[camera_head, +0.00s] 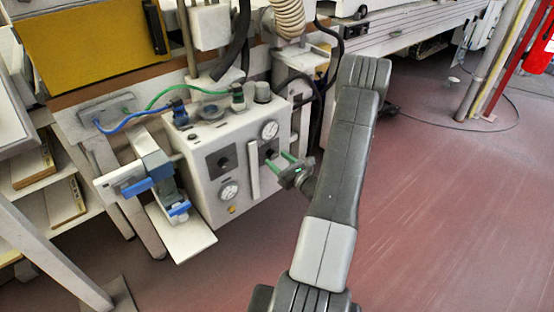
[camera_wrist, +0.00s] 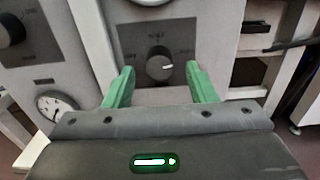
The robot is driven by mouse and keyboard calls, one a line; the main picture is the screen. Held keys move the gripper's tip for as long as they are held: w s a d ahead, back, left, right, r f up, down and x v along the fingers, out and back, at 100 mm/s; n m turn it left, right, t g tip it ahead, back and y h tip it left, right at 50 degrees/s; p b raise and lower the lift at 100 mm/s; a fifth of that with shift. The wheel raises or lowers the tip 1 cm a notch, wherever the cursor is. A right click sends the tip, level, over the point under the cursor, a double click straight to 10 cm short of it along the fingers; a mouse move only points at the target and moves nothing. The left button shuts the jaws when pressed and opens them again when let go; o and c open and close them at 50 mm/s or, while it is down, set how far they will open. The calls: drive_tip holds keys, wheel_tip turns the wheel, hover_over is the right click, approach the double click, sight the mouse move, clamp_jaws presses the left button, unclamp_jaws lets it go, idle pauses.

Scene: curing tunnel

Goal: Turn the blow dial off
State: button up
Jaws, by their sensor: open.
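A round dark dial (camera_wrist: 160,67) with a white pointer mark sits on a dark square plate on the front of a pale machine box. Its mark points to the right. The lettering on the plate is too blurred to read. In the head view this dial (camera_head: 270,153) is on the right part of the box front. My gripper (camera_wrist: 160,70) has green fingers, spread apart, one on each side of the dial in the wrist view. In the head view my gripper (camera_head: 277,160) is close to the box front; whether the fingers touch it, I cannot tell.
A second dial (camera_head: 223,161) is to the left, also in the wrist view (camera_wrist: 10,28). A gauge (camera_head: 229,191) is below it and another gauge (camera_head: 270,130) above right. A pale vertical handle (camera_head: 254,170) stands between the dials. The red floor (camera_head: 440,220) to the right is clear.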

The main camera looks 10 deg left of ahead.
drive_tip(key=shift+w+a, duration=0.4)
drive_tip(key=shift+a, duration=0.2)
drive_tip(key=c, duration=1)
drive_tip(key=shift+o, duration=0.2)
